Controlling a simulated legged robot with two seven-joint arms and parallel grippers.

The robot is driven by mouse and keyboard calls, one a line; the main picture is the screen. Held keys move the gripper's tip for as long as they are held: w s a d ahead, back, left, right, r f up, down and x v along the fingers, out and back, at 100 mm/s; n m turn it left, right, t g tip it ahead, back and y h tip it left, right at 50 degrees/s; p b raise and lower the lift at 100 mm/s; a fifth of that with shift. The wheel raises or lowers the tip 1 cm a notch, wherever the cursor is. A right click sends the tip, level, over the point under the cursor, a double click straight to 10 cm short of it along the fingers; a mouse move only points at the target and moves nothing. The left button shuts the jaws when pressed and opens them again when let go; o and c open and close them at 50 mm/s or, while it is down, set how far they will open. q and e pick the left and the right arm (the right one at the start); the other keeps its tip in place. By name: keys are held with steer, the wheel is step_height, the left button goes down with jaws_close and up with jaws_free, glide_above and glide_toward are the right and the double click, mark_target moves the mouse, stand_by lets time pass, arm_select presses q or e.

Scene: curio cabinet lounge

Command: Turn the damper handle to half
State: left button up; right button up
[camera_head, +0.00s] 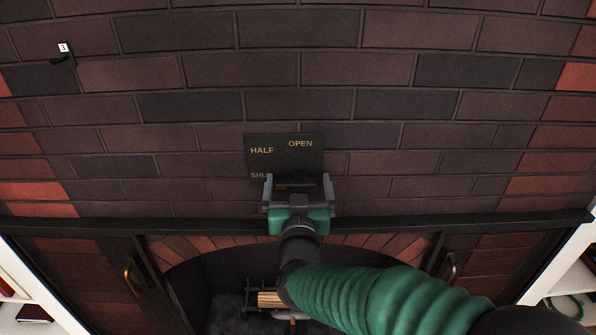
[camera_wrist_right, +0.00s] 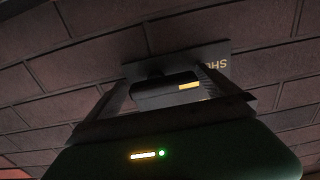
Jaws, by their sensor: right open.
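The damper plate (camera_head: 285,150) is a dark panel on the brick wall, lettered HALF, OPEN and a partly covered SHU... at lower left. My right gripper (camera_head: 298,183) is at the plate's lower part, its two fingers open and pointing at the wall. In the right wrist view the damper handle (camera_wrist_right: 166,90) is a dark bar with a yellow mark near its right end, and it lies between the open fingers. Whether the fingers touch it I cannot tell. The plate also shows there behind the handle (camera_wrist_right: 215,57). My left gripper is not in view.
A dark mantel ledge (camera_head: 400,225) runs below the plate, above the fireplace opening with logs (camera_head: 270,299). A small hook tagged 3 (camera_head: 62,50) is on the wall at upper left. White shelves flank the fireplace.

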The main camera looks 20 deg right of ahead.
steer(key=shift+s+a+r, duration=0.2)
steer(key=shift+a, duration=0.2)
steer(key=shift+c, duration=2.3)
steer(key=shift+d, duration=0.2)
steer(key=c, duration=0.7)
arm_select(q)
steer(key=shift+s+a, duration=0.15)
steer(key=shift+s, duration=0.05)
arm_select(e)
steer(key=shift+c, duration=0.7)
